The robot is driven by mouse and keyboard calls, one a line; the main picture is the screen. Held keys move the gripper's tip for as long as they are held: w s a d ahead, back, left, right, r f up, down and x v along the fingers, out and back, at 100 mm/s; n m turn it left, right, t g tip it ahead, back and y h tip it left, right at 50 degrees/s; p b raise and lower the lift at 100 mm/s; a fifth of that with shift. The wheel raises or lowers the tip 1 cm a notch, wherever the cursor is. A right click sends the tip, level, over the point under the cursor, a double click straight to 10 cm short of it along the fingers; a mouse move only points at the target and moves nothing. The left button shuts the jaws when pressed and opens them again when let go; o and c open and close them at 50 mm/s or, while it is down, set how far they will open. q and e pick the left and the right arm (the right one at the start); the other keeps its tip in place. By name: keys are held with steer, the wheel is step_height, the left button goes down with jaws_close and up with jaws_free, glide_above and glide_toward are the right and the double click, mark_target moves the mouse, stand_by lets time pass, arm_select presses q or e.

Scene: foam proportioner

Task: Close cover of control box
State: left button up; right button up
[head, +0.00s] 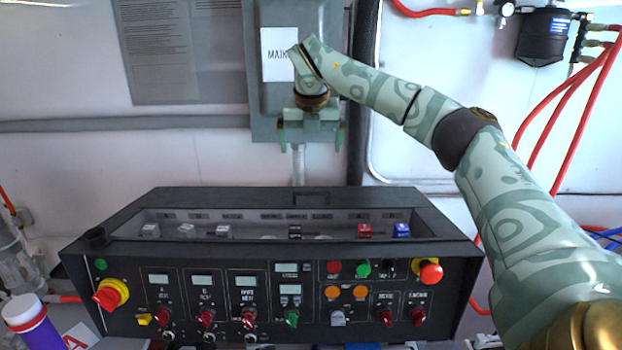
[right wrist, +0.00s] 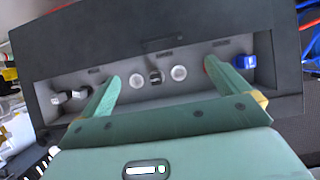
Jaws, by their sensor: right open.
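The control box (head: 265,270) is a black console in the lower middle of the head view. Its long top recess is uncovered, showing a row of small switches and sockets (head: 225,231). A dark panel (head: 312,198) with a shallow notch lies along the back of the recess; I cannot tell whether it is the cover. The panel also shows in the right wrist view (right wrist: 160,42). My right gripper (head: 311,145) is open and empty, pointing down above the box's back edge. Its two fingers frame the recess in the right wrist view (right wrist: 161,75). My left gripper is out of view.
A grey wall box (head: 270,110) with a white label stands behind my right gripper. The front panel carries knobs, buttons and a red emergency knob (head: 430,272). Red hoses (head: 565,130) hang at right. A purple bottle (head: 35,325) stands at lower left.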

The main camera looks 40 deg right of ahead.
glide_above(311, 205)
steer(key=f, duration=0.9)
steer(key=f+p, duration=0.1)
steer(key=f, duration=0.3)
steer(key=shift+s+a+f, duration=0.15)
steer(key=shift+s+f, duration=0.1)
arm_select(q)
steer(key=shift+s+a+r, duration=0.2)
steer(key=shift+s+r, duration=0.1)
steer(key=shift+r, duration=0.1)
arm_select(e)
steer(key=shift+w+f, duration=0.15)
steer(key=shift+f, duration=0.35)
steer(key=shift+c, duration=0.3)
